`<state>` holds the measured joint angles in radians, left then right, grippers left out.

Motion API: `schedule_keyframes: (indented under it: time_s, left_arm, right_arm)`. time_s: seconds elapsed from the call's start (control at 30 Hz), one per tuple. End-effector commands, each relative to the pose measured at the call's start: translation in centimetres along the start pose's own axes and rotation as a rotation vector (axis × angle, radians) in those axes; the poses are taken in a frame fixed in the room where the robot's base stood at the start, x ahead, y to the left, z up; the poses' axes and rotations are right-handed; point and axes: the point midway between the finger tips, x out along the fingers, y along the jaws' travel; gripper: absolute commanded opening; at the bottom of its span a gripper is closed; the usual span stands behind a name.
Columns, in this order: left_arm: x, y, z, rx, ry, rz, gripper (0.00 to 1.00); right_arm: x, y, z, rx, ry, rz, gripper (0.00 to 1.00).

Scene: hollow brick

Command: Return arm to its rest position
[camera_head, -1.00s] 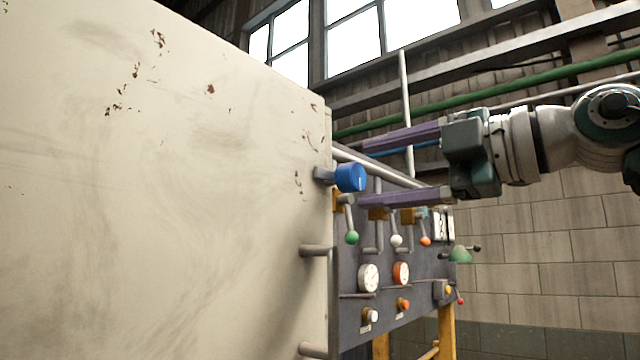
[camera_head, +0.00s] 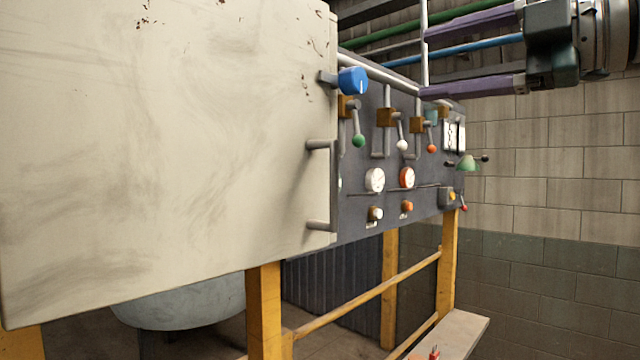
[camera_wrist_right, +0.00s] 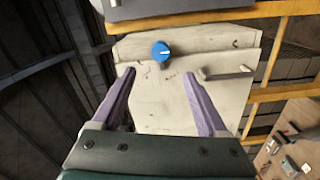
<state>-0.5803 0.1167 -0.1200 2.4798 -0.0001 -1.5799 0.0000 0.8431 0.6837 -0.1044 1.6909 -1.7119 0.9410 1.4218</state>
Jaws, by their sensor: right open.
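My right gripper (camera_head: 474,57) comes in from the upper right in the head view. Its two purple fingers are wide apart and empty. It is to the right of the blue knob (camera_head: 353,80), with a clear gap between them. In the right wrist view the open fingers (camera_wrist_right: 160,82) show with the blue knob (camera_wrist_right: 160,51) beyond their tips, near the edge of the cream cabinet door (camera_wrist_right: 165,95). My left gripper is not in either view.
The large cream door (camera_head: 170,150) with a bar handle (camera_head: 322,185) fills the left. Behind it is a dark panel (camera_head: 350,210) with levers, dials and buttons on a yellow frame (camera_head: 264,310). A bench (camera_head: 455,335) stands low at right. A block wall (camera_head: 560,150) is behind.

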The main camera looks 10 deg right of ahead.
Motion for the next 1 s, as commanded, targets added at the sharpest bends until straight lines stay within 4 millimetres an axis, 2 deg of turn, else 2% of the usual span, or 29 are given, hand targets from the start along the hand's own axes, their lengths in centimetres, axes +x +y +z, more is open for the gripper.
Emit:
schedule_keyframes:
  time_s: [0.07,0.17,0.3,0.37,0.47,0.53,0.57,0.6,0.67,0.7,0.77,0.8,0.87,0.9,1.0]
  left_arm:
    - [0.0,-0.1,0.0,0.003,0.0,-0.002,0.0]
    - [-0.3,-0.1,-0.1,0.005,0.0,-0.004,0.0]
    - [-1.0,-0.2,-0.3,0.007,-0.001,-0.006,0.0]
    - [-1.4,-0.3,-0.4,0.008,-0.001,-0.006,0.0]
    - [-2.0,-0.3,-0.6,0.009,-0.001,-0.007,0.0]
    - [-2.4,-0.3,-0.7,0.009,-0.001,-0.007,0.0]
    - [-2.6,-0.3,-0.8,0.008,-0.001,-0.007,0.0]
    - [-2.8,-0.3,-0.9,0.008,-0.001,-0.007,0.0]
    - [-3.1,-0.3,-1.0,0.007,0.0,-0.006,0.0]
    - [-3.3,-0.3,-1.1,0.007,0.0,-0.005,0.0]
    - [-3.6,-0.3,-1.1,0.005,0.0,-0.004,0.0]
    - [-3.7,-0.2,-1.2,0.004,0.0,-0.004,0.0]
    - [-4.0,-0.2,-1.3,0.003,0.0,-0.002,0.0]
    - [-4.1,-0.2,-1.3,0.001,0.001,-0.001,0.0]
    - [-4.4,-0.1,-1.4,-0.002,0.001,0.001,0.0]
  right_arm:
    - [0.1,0.0,-0.2,0.002,0.006,0.006,0.77]
    - [0.5,-0.1,-1.5,0.014,0.055,0.064,0.77]
    - [0.6,0.5,-4.7,0.109,0.16,0.302,0.77]
    - [-0.1,0.8,-5.2,0.197,0.16,0.442,0.77]
    - [-2.2,0.3,-3.5,0.391,0.051,0.65,0.77]
    - [-4.0,-1.8,-1.1,0.548,-0.1,0.743,0.77]
    - [-4.8,-3.2,0.1,0.616,-0.179,0.765,0.77]
    - [-5.8,-5.5,1.6,0.708,-0.297,0.775,0.77]
    - [-7.5,-10.0,3.3,0.844,-0.487,0.75,0.77]
    - [-8.7,-13.1,3.9,0.922,-0.609,0.709,0.77]
    - [-10.3,-17.9,4.1,1.026,-0.776,0.62,0.77]
    - [-11.4,-21.0,3.7,1.087,-0.88,0.544,0.77]
    - [-13.2,-25.6,2.4,1.172,-1.021,0.41,0.77]
    - [-14.4,-28.4,1.1,1.221,-1.102,0.311,0.77]
    - [-17.4,-34.0,-3.0,1.318,-1.257,0.053,0.77]
